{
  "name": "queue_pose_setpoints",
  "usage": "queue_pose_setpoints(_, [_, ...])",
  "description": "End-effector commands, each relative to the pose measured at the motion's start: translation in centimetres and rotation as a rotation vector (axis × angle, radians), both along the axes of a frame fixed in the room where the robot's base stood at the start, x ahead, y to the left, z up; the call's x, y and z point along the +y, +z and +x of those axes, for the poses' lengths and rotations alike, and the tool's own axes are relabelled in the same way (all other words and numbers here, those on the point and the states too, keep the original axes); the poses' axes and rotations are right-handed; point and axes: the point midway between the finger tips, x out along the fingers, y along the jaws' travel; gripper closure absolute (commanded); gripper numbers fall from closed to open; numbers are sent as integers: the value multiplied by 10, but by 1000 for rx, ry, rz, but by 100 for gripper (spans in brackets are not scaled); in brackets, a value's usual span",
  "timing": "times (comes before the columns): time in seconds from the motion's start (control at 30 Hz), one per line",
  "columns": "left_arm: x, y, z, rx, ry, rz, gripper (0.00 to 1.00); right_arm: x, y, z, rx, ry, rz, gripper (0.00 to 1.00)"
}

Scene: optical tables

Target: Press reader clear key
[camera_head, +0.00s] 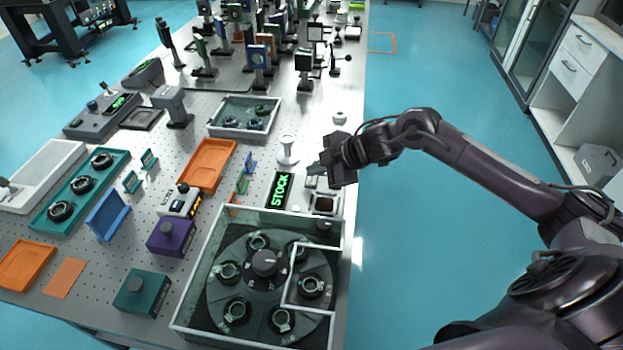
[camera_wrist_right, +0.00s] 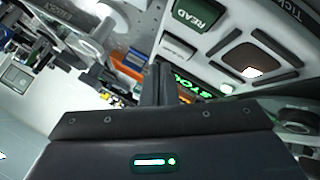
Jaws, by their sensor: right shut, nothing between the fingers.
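The reader is a pale panel in the right wrist view (camera_wrist_right: 222,40), with a green key marked READ (camera_wrist_right: 196,14), a plain pale key (camera_wrist_right: 178,47) beside it and a dark-framed square window (camera_wrist_right: 245,58). I cannot read a clear label on any key. In the head view the reader's dark window (camera_head: 325,204) shows at the table's right edge, beside the lit STOCK display (camera_head: 280,190). My right gripper (camera_head: 314,168) is shut and empty above the reader's far end. Its fingers (camera_wrist_right: 162,84) point toward the pale key; contact cannot be told. My left gripper is out of view.
A walled tray with a round carousel (camera_head: 265,262) stands just nearer than the reader. A white pedestal (camera_head: 287,150) is close left of my right gripper. An orange tray (camera_head: 208,165) lies further left.

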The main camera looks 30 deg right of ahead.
Motion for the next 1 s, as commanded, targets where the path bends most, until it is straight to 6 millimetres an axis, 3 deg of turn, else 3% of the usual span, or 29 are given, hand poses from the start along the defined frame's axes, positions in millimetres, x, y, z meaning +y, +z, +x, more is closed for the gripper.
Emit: queue_pose_setpoints(1.0, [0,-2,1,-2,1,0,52,0,-8,0,1,1,0,100])
